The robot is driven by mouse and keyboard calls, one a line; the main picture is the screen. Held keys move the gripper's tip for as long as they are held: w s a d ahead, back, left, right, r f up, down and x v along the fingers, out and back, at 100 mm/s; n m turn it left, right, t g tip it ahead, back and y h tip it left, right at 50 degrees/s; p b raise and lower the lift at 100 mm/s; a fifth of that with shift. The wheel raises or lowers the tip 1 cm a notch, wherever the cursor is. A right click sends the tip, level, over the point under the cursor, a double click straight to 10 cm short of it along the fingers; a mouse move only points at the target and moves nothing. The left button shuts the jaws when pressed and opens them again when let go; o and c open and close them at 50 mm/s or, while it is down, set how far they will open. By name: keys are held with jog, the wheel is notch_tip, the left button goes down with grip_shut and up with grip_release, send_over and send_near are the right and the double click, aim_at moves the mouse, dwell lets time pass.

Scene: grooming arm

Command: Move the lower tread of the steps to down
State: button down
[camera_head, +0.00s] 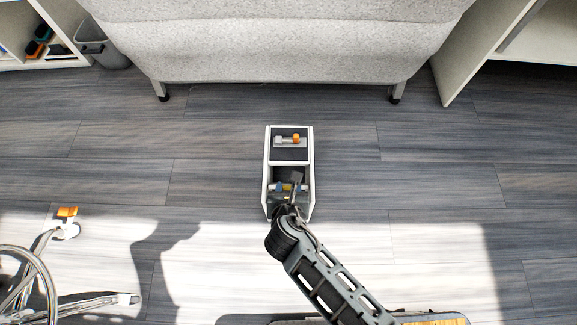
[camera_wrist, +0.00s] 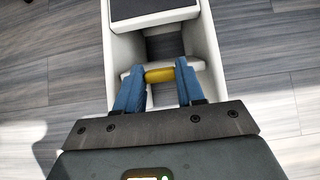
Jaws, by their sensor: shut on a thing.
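The steps (camera_head: 267,160) are a narrow white frame on the floor in front of the sofa. Their upper tread (camera_head: 290,153) is dark-topped and also shows in the wrist view (camera_wrist: 140,8). Below it the frame is open between two white side walls. A white crosspiece, apparently the lower tread's edge (camera_wrist: 198,66), spans the walls and carries a yellow grip (camera_wrist: 159,75). My gripper (camera_wrist: 160,80) has its blue fingers on both ends of this grip and is shut on it. It also shows in the head view (camera_head: 287,187), where my arm hides the near end of the steps.
A grey object with an orange end (camera_head: 288,139) lies on the upper tread. A grey sofa (camera_head: 280,50) stands behind. A chrome wheeled thing (camera_head: 40,270) is at lower left. White shelves and a grey bin (camera_head: 100,45) stand at the back. Floor beside the steps is clear.

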jog(key=shift+s+f, duration=0.3)
jog(key=shift+s, duration=0.3)
jog(key=shift+s+f, duration=0.3)
jog(key=shift+s, duration=0.25)
jog(key=shift+s+a+f, duration=0.1)
jog(key=shift+s+f, duration=1.2)
jog(key=shift+s, duration=0.25)
jog(key=shift+f+b, duration=0.1)
jog(key=shift+b, duration=0.2)
jog(key=shift+s+f+b, duration=0.4)
jog(key=shift+s+f, duration=0.15)
jog(key=shift+f, duration=0.25)
jog(key=shift+s+f+b, duration=0.4)
jog(key=shift+s+f, duration=0.15)
jog(key=shift+f, duration=0.2)
